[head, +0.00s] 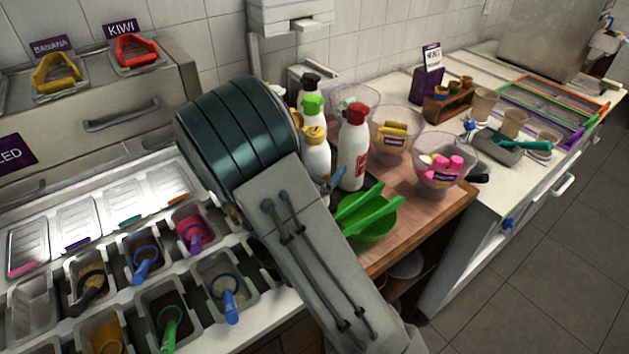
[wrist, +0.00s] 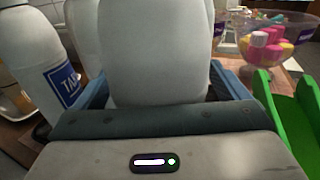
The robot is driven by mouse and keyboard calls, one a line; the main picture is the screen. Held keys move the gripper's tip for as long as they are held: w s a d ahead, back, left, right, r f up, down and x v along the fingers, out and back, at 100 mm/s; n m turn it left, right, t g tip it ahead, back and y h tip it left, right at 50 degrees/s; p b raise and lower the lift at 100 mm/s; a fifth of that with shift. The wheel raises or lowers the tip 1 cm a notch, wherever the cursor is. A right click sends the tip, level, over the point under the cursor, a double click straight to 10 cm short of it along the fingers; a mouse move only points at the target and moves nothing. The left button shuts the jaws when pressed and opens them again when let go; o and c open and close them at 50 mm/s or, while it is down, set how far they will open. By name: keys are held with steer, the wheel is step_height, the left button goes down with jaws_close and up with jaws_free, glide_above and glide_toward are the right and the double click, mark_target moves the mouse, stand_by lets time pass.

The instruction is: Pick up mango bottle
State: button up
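White squeeze bottles stand in a cluster on the wooden counter in the head view. One has a red cap and red label (head: 352,152), one a yellow cap (head: 316,158); green and dark caps show behind. No mango label is readable. In the head view my arm hides most of the gripper.
A white bottle with a blue label (wrist: 48,72) stands close on the left. A green bowl with green utensils (head: 368,222) is close on the right. Clear bowls of pink (head: 440,182) and yellow (head: 393,152) items stand beyond. Topping tubs line the left counter.

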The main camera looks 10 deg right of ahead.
mark_target(319, 128)
steer(key=c, duration=0.9)
steer(key=shift+r, duration=0.1)
steer(key=shift+w+r, duration=0.1)
steer(key=shift+r, duration=4.95)
step_height(319, 128, up, 7)
steer(key=p, duration=0.5)
steer(key=shift+p, duration=0.35)
steer(key=shift+f, duration=0.1)
